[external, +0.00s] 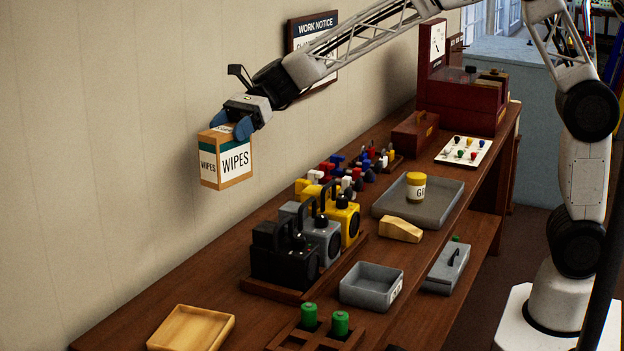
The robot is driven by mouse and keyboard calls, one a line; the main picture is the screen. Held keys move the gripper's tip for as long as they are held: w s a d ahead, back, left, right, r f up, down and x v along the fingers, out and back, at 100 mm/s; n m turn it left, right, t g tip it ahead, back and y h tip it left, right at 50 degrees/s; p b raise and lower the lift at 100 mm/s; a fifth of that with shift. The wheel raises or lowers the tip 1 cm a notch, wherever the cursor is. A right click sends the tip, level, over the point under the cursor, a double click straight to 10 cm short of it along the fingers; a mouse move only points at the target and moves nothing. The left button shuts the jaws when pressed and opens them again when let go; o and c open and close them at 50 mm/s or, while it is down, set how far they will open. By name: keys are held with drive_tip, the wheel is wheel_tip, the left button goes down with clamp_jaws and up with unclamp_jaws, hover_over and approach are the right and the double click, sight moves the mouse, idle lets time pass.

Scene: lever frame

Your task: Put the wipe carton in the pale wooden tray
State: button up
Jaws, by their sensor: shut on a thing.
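The wipe carton (228,164) is a white and tan box with a green band and the word WIPES on its sides. My gripper (232,128) is shut on the top of the carton, its blue fingertips at the upper edges. The carton hangs upright in the air near the wall, above and behind the lever boxes. The pale wooden tray (176,345) lies on the bench at the lower left, well below the carton. The tray looks empty, and its front is partly cut off by the picture edge.
Black, grey and yellow lever boxes (322,242) stand on a wooden base right of the pale tray. A grey bin (371,302) and a rack with green cylinders (340,323) are nearby. A grey tray (450,205) holds a yellow-lidded jar (416,187). Bare bench shows left of the lever boxes.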

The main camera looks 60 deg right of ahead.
drive_tip(key=s+a+n+g, duration=0.2)
drive_tip(key=s+a, duration=1.6)
drive_tip(key=s, duration=0.2)
wheel_tip(320, 180, down, 16)
drive_tip(key=shift+s+a+r, duration=0.2)
drive_tip(key=shift+s, duration=0.25)
drive_tip(key=shift+w, duration=0.1)
drive_tip(key=w+a+f, duration=0.1)
drive_tip(key=w+a, duration=0.9)
drive_tip(key=w, duration=0.1)
drive_tip(key=shift+w+a+f, duration=0.2)
drive_tip(key=shift+w+a, duration=0.15)
drive_tip(key=shift+w, duration=0.05)
drive_tip(key=shift+f, duration=1.9)
